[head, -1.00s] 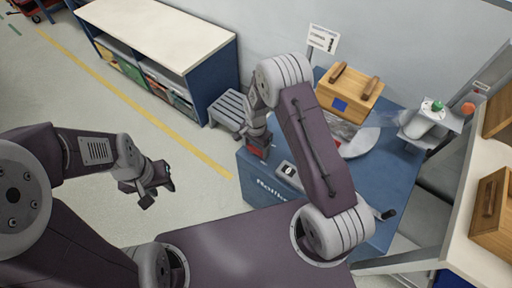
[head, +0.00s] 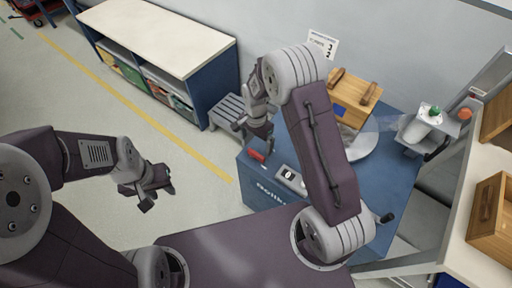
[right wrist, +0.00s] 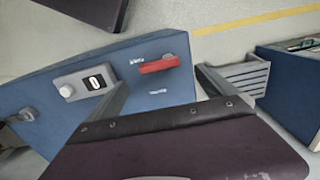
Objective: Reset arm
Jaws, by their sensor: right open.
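My right gripper (head: 260,130) is at the front left corner of the blue machine (head: 395,190), above a red lever (head: 257,155). In the right wrist view its two grey fingers stand wide apart with nothing between them (right wrist: 163,84). The red lever (right wrist: 158,64) lies beyond the fingertips, apart from them, on the machine's blue panel (right wrist: 170,87). My left gripper (head: 150,187) hangs over open floor at the left, holding nothing that I can see. Its finger gap is too small to judge.
A grey panel with a knob and counter (head: 290,178) is beside the lever. A grey slatted stand (head: 228,112) and a white-topped shelf (head: 160,35) stand left. The floor near my left arm is clear.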

